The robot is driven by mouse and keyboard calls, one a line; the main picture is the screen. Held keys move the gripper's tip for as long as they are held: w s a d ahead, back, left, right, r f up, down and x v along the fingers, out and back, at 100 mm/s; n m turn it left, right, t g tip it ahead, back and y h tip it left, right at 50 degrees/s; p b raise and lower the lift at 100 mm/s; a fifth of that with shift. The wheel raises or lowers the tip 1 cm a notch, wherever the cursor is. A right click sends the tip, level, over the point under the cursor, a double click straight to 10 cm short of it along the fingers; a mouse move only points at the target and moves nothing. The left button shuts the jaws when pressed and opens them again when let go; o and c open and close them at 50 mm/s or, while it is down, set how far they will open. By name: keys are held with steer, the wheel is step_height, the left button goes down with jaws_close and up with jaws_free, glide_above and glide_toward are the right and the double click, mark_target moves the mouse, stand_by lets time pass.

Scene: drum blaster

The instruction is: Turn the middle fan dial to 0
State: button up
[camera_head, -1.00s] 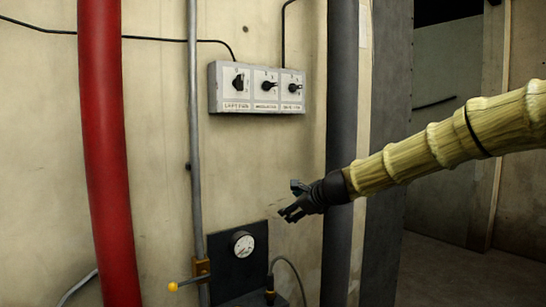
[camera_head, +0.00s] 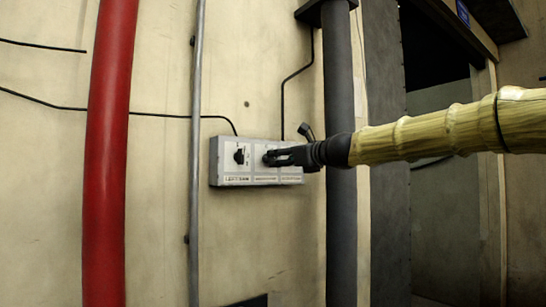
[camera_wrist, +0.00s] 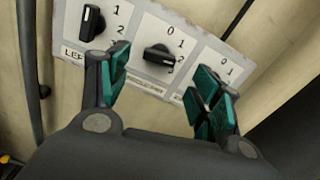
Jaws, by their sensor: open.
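The middle fan dial (camera_wrist: 157,55) is a black knob on a pale plate with numbers at its right. Its bar lies roughly crosswise in the wrist view, its right end near the 2 and 3; I cannot tell which exactly. My gripper (camera_wrist: 162,78) is open, its teal-padded fingers on either side of the middle dial and apart from it in the picture. In the head view my gripper (camera_head: 268,157) is in front of the grey switch box (camera_head: 216,175) and hides the middle dial and most of the right one.
The left dial (camera_wrist: 92,22) is beside my left finger. The right dial's knob is hidden behind my right finger. A dark vertical pipe (camera_head: 341,230) stands right of the box, a thin grey conduit (camera_head: 195,90) and a red pipe (camera_head: 108,150) left of it.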

mark_target(273, 158)
steer(key=shift+p+x, duration=0.95)
steer(key=shift+x, duration=2.2)
steer(key=c, duration=1)
